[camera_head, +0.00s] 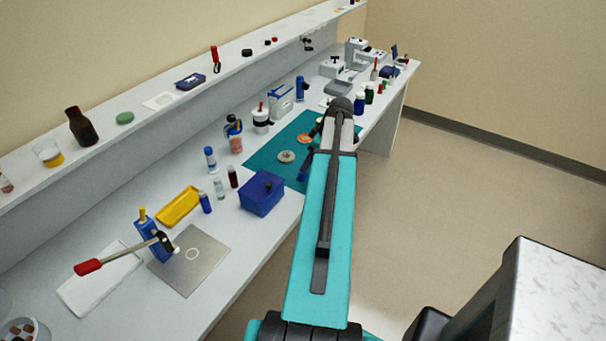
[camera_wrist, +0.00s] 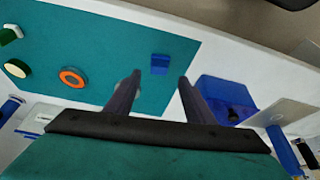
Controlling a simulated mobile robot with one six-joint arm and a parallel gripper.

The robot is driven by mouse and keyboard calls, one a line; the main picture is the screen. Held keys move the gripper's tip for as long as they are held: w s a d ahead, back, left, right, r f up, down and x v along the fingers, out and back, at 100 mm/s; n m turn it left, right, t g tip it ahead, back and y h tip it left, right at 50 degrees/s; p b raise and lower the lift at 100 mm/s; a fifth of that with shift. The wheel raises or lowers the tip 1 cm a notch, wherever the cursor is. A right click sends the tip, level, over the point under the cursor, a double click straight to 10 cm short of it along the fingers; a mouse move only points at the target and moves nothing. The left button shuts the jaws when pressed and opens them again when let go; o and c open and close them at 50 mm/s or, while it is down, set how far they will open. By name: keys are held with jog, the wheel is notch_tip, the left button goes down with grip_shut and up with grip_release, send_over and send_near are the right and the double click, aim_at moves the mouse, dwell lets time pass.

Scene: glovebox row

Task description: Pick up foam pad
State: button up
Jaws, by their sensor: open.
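A small blue block (camera_wrist: 160,63), which looks like the foam pad, lies on the teal mat (camera_wrist: 110,35) in the wrist view. My gripper (camera_wrist: 159,78) is open, with its two dark fingers reaching toward the mat. The block shows in the gap between the fingertips, slightly beyond them and nearer the right finger. Nothing is held. I cannot tell how high the fingertips are above the mat.
Bare mat surrounds the block.

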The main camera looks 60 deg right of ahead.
aim_at(302, 174)
jog(key=shift+w+f, duration=0.15)
jog(key=shift+f, duration=0.15)
jog(key=shift+p+x, duration=1)
jog(key=shift+x, duration=0.05)
jog(key=shift+p+x, duration=0.6)
jog(key=shift+x, duration=0.85)
jog(key=shift+w, duration=0.1)
jog(key=c, duration=1.1)
